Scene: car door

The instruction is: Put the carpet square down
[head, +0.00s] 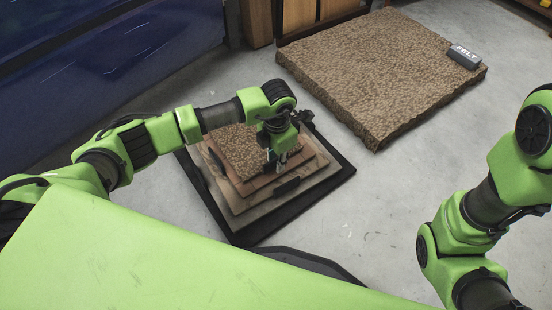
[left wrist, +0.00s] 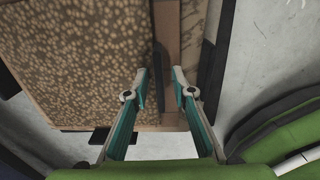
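The carpet square (head: 238,152), speckled brown, lies over a stack of larger brown boards (head: 308,176) on a black base. In the left wrist view the carpet square (left wrist: 75,65) fills the left side. My left gripper (head: 276,163) is over its right edge, pointing down. In the left wrist view the gripper's fingertips (left wrist: 160,75) are partly closed, with a narrow gap and a dark strip at the square's edge between them. I cannot tell if they grip it, or if the square fully rests on the stack. My right gripper is out of view.
A large thick carpeted slab (head: 380,70) with a grey FELT label block (head: 464,56) lies at the back right. A dark blue panel (head: 100,65) stands at the left and wooden cabinets (head: 298,15) at the back. Grey floor is clear right of the stack.

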